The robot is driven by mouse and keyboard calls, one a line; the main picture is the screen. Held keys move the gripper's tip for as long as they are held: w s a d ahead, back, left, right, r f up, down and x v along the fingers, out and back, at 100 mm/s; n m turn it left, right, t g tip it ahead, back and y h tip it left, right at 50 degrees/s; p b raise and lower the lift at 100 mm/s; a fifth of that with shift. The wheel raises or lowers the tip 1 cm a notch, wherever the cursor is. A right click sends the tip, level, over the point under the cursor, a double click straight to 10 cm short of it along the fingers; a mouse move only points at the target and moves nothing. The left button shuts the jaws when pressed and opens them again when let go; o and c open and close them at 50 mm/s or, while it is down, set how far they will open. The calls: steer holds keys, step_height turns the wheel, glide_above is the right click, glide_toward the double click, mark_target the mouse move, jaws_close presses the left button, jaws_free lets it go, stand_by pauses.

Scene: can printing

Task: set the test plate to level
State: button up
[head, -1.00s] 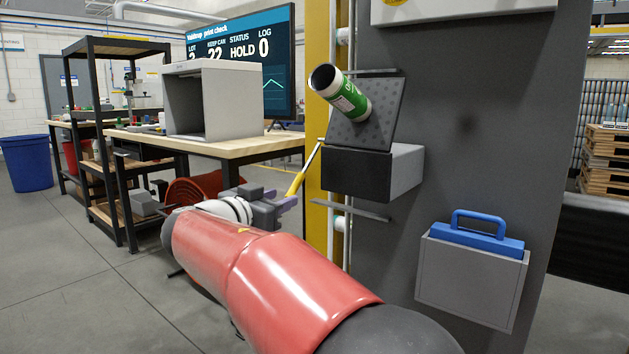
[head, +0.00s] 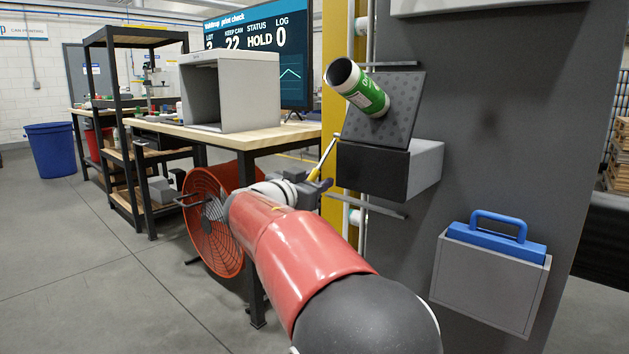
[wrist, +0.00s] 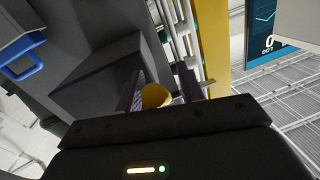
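The test plate (head: 412,100) is a dark dotted plate, steeply tilted above a dark box (head: 373,172) on the grey panel. A green and white can (head: 372,97) lies against it at a slant, its dark open end toward upper left. A yellow lever (head: 326,158) slopes down to the left from beside the box. My gripper (head: 312,184) is at the lever's lower end. In the wrist view a round yellow knob (wrist: 155,96) sits between the fingers of my gripper (wrist: 162,88), nearer the left finger. A gap shows on its right, so the gripper looks open.
A blue-handled case (head: 495,240) sits in a grey holder (head: 488,283) on the panel, lower right. A wooden bench (head: 222,139) with a grey booth stands behind my gripper, and an orange fan (head: 207,235) is left of my arm. Open floor lies at left.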

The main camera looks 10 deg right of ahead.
jaws_close()
